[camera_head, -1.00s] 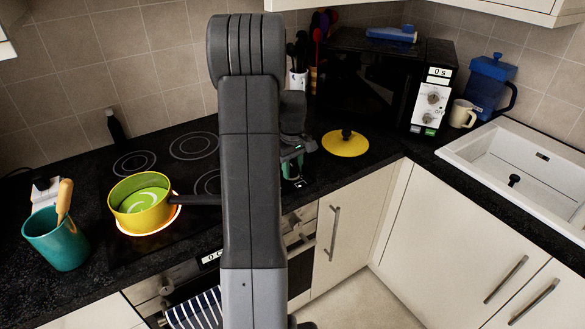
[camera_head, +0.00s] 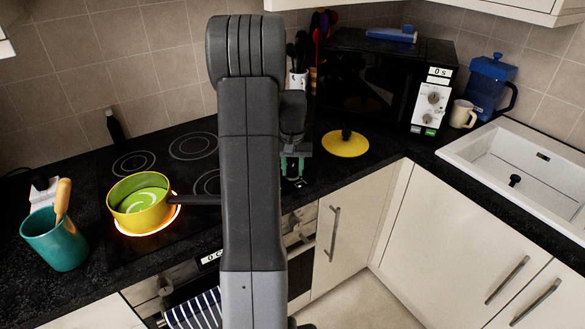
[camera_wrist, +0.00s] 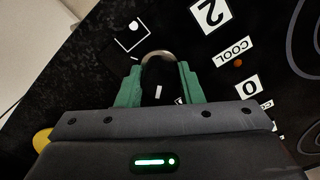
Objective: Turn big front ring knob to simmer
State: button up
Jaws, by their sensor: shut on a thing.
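My gripper (camera_head: 295,163) is down at the right end of the black hob, partly behind my arm. In the wrist view its green fingers (camera_wrist: 159,76) are shut on a round knob with a silver rim (camera_wrist: 157,56). Around the knob are white labels on black, including "2" (camera_wrist: 210,14), "COOL" (camera_wrist: 233,50) and "0" (camera_wrist: 249,88). A yellow-green pan (camera_head: 141,205) with green contents stands on a front ring (camera_head: 130,230), which glows orange.
A yellow lid (camera_head: 345,145) lies right of my gripper, before the black microwave (camera_head: 350,75). A teal pot (camera_head: 55,240) with a wooden-handled tool stands at the left. Unlit rings (camera_head: 193,146) lie behind the pan. The sink (camera_head: 520,165) is far right.

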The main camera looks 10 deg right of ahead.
aim_at(293, 167)
dwell(0.3)
jog(key=o, duration=1)
jog(key=shift+c, duration=0.2)
jog(key=shift+r, duration=0.1)
notch_tip(293, 167, up, 14)
jog(key=shift+b, duration=0.4)
jog(key=shift+f, duration=0.25)
notch_tip(293, 167, down, 14)
jog(key=shift+r+p, duration=0.1)
jog(key=shift+p, duration=0.3)
jog(key=shift+r, duration=0.15)
